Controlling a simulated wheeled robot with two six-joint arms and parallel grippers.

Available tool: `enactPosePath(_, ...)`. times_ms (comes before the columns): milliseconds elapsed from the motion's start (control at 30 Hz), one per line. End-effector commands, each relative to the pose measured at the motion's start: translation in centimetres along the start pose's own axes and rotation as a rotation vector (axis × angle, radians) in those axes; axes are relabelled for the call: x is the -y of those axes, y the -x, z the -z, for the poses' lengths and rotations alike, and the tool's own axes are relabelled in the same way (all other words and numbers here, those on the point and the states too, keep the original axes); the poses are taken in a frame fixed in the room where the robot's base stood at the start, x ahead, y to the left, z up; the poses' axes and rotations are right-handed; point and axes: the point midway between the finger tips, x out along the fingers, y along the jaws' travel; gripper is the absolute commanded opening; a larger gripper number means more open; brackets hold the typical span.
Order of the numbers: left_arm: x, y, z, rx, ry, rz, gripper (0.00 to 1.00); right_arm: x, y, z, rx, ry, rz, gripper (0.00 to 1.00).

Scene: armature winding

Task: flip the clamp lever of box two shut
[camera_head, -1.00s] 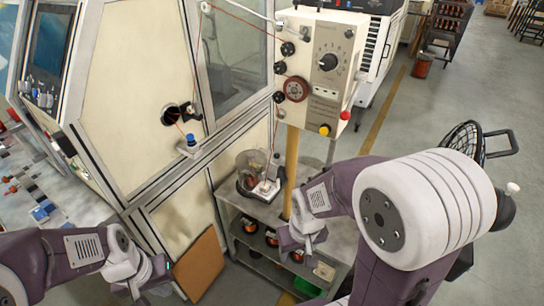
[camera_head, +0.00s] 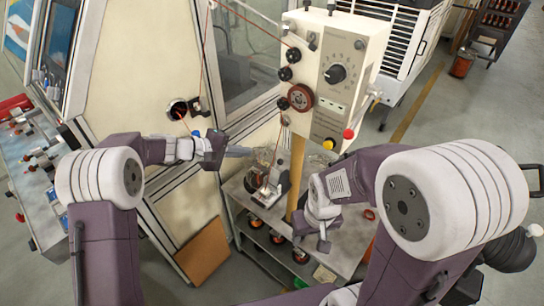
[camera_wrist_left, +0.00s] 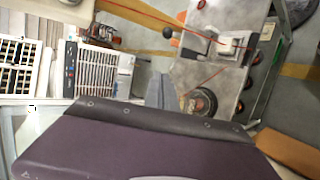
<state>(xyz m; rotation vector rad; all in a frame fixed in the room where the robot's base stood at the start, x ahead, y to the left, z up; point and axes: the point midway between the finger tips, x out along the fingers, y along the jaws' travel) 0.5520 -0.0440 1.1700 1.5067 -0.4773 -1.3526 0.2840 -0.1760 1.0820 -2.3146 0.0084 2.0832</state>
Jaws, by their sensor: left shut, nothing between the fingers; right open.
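The cream tension box (camera_head: 345,75) with a dial and pulleys stands on a yellow post. No label marks a box two, and I cannot make out a clamp lever for certain. In the left wrist view a black ball knob (camera_wrist_left: 168,32) sticks out beside a metal block with a white part (camera_wrist_left: 232,45). My left gripper (camera_head: 238,151) is shut and empty in front of the cabinet, left of the post; its grey fingers (camera_wrist_left: 158,88) also show in the wrist view. My right gripper (camera_head: 323,242) is open, pointing down over the cart's right part.
A grey cart (camera_head: 350,240) stands below, with a glass jar and metal fitting (camera_head: 270,190) on top and copper spools (camera_head: 300,256) on its lower shelf. A red wire (camera_head: 245,22) runs from the cabinet (camera_head: 140,70) past the pulleys. A brown board (camera_head: 203,252) leans at the cabinet.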

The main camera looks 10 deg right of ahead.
Motion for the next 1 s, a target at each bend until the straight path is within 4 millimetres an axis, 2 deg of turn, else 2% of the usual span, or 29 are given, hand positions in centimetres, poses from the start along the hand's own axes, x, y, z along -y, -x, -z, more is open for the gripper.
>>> enactPosePath(133, -0.1, -0.3, 0.0, 0.001, 0.0, 0.001, 0.0, 0.0, 0.2, 0.0, 0.0, 0.0, 0.0, 0.55)
enactPosePath(233, -0.2, -1.5, -0.1, 0.002, 0.001, 0.002, 0.0, 0.0, 0.8, 0.1, 0.0, 0.0, 0.0, 0.55)
enactPosePath(667, -0.2, -10.1, -0.2, 0.002, 0.0, 0.002, 0.0, 0.1, 4.2, 0.4, 0.0, 0.0, 0.0, 0.55)
enactPosePath(833, -0.3, -9.0, -2.6, 0.0, 0.002, 0.003, 0.0, 0.1, 5.4, 0.6, 0.0, 0.0, 0.0, 0.55)
enactPosePath(1000, -0.1, -8.7, -3.7, 0.0, 0.0, 0.002, 0.0, 0.1, 5.8, 0.6, 0.0, 0.0, 0.0, 0.55)
